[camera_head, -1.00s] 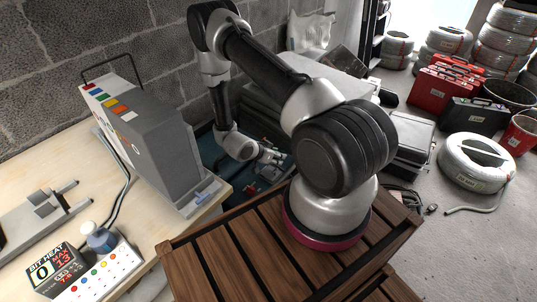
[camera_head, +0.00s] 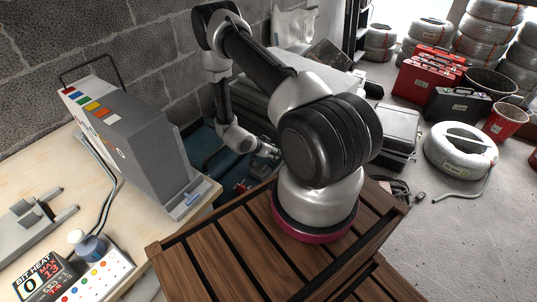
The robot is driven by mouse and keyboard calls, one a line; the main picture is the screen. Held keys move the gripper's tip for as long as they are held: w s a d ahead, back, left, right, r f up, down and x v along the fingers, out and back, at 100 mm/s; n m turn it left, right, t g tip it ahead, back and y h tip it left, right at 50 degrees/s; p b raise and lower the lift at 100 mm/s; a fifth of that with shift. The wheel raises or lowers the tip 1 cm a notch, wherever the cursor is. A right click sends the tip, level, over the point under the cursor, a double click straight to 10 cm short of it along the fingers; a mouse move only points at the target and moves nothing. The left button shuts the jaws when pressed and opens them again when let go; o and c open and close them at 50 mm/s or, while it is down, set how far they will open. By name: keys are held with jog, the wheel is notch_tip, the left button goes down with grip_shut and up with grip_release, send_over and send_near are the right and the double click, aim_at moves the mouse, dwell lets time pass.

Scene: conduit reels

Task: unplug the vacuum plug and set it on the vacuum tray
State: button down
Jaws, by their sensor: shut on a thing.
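My gripper (camera_head: 266,150) shows small, low behind my arm's big black joint, over the dark teal area beyond the slatted wooden top. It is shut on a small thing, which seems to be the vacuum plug. My own arm and fingers hide most of that thing, so its shape and whether it touches a socket cannot be told. A small red thing (camera_head: 242,187) lies below and left of the gripper, too small to name. I cannot make out the vacuum tray for certain.
A tall grey machine (camera_head: 150,150) with coloured squares stands on the pale bench (camera_head: 25,160) at left. Cases (camera_head: 401,130) and a conduit reel (camera_head: 460,150) stand on the floor at right.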

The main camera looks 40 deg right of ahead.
jog(key=shift+w+d+f, duration=0.1)
jog(key=shift+d+f, duration=0.15)
jog(key=shift+d, duration=0.8)
jog(key=shift+w+d+f, duration=0.1)
jog(key=shift+d+f, duration=0.15)
jog(key=shift+d, duration=0.8)
jog(key=c, duration=0.9)
grip_release()
jog(key=v, duration=1.2)
